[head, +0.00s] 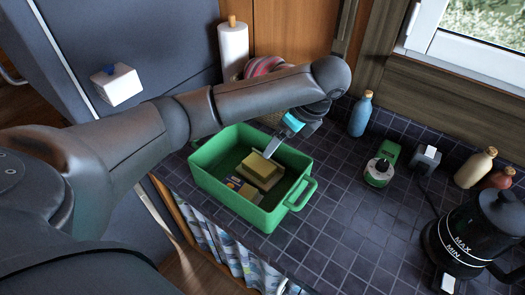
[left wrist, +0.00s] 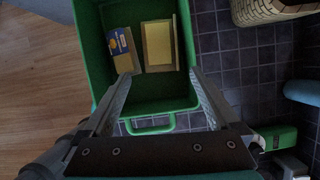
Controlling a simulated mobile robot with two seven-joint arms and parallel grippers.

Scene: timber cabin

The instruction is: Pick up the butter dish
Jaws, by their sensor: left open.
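The butter dish, a pale tray with a yellow block on it (head: 261,167), lies inside the green crate (head: 228,203) on the tiled counter. In the left wrist view the butter dish (left wrist: 158,45) is in the upper middle, beside a small blue and yellow box (left wrist: 121,48). My left gripper (head: 273,147) reaches over the crate from above, close to the dish. In the left wrist view its fingers (left wrist: 160,76) are wide apart with nothing between them; the dish appears just beyond the tips. Contact cannot be told. My right gripper is out of view.
The crate's walls and its handle (head: 302,193) surround the dish. A blue bottle (head: 361,114), a green and white dispenser (head: 381,166) and a black kettle (head: 474,235) stand to the right. A paper towel roll (head: 233,50) and a basket (left wrist: 275,10) are behind.

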